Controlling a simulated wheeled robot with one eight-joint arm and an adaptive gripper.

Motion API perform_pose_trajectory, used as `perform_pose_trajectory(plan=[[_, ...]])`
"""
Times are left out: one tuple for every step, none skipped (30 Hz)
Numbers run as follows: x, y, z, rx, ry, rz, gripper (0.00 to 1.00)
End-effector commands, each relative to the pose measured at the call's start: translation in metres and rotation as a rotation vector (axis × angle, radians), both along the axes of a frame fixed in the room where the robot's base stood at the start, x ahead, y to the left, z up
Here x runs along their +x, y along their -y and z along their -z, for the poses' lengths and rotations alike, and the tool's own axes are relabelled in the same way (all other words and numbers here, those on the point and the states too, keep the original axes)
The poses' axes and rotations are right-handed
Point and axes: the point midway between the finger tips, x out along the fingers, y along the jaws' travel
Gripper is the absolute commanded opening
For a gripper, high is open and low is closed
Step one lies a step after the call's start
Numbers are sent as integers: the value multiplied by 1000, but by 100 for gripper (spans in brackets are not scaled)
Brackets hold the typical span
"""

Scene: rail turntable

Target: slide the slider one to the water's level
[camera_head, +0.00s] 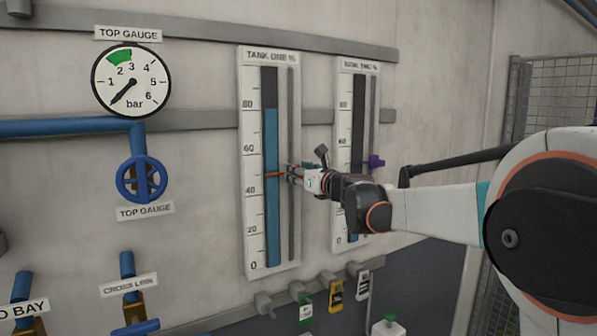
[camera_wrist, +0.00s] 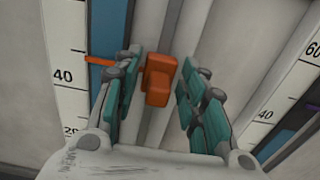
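The tank one gauge (camera_head: 271,250) is a tall white panel with a blue water column (camera_head: 271,140) whose top stands just under the 80 mark. Slider one is orange; its pointer (camera_head: 274,175) crosses the scale between 40 and 60, well below the water's top. In the wrist view its orange knob (camera_wrist: 158,80) sits on a vertical rail. My gripper (camera_wrist: 162,60) is open, with one teal-padded finger on each side of the knob and gaps visible to both. In the head view my gripper (camera_head: 291,172) reaches in from the right and hides most of the knob.
The tank two gauge (camera_head: 341,100), with a purple slider (camera_head: 376,161), stands close on the right, partly behind my arm. Tagged levers (camera_head: 306,290) stick out below the panels. A blue valve wheel (camera_head: 142,179) and a pressure gauge (camera_head: 131,80) are on the left. The rail above slider one is clear.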

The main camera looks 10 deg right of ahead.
Motion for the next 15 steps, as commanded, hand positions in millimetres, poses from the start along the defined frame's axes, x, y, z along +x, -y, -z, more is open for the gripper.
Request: perform_pose_trajectory(plan=[[1,0,0,0,0,0,38],[1,0,0,0,0,0,38],[1,0,0,0,0,0,38],[1,0,0,0,0,0,38],[1,0,0,0,0,0,38],[1,0,0,0,0,0,38],[1,0,0,0,0,0,38],[1,0,0,0,0,0,34],[1,0,0,0,0,0,25],[1,0,0,0,0,0,18],[1,0,0,0,0,0,11],[1,0,0,0,0,0,2],[1,0,0,0,0,0,0],[1,0,0,0,0,0,0],[1,0,0,0,0,0,0]])
